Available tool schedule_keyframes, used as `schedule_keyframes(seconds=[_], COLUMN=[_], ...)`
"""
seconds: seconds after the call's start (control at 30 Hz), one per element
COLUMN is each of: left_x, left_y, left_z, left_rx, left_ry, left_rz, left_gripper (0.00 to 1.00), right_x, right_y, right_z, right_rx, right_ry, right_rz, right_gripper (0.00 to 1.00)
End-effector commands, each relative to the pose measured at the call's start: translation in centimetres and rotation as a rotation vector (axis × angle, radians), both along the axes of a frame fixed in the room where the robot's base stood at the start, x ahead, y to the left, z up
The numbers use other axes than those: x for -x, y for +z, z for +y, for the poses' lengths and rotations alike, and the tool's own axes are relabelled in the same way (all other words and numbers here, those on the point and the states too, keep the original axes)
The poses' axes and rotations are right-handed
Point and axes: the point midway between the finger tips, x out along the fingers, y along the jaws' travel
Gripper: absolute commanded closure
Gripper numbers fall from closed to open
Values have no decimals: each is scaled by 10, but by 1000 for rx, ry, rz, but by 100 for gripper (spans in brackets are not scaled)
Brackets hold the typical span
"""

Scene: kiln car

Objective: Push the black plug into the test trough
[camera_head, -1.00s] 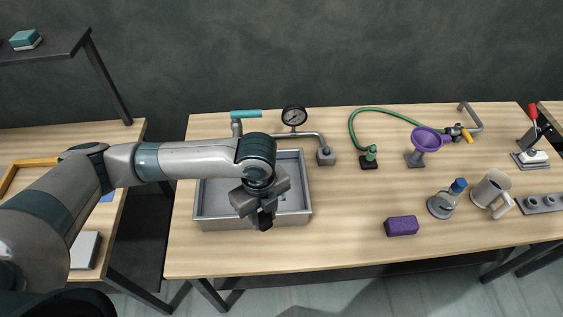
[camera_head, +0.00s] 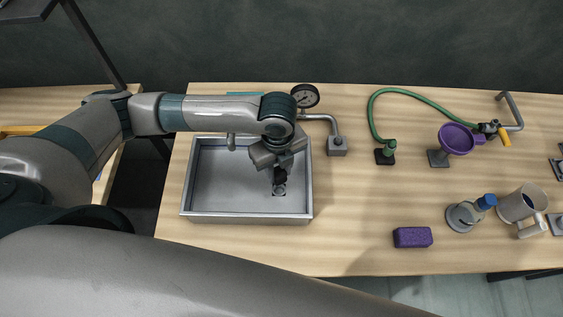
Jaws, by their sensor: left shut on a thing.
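The test trough (camera_head: 187,190) is a shallow grey metal tray on the left part of the wooden table. A small square grey fitting (camera_head: 279,192) shows on its floor, right of the middle. My left gripper (camera_head: 280,177) points down inside the trough's outline, right above this fitting. It is shut on a small dark thing, which I take to be the black plug; the dark fingertips mostly hide it. I cannot tell whether it touches the fitting. My right gripper is out of view.
A pressure gauge (camera_head: 305,96) on a bent pipe stands behind the trough's right corner. A green hose (camera_head: 408,92), purple funnel (camera_head: 456,138), flask (camera_head: 466,214), mug (camera_head: 520,204) and purple sponge (camera_head: 413,237) are to the right. Table between trough and sponge is clear.

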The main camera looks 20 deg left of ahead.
Motion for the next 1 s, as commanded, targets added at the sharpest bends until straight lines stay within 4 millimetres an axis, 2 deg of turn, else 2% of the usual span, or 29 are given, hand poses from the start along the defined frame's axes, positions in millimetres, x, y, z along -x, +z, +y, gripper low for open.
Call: schedule_keyframes(seconds=[0.47,0.77,1.0], left_x=[0,0,0], left_y=[0,2,-17], left_z=[0,0,0], left_rx=[0,1,0], left_ry=[0,0,0], left_rz=[0,1,1], left_gripper=[100,100,100], right_x=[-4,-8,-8], right_y=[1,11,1], right_z=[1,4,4], right_rx=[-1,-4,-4], right_ry=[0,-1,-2], right_rz=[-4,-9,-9], right_gripper=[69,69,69])
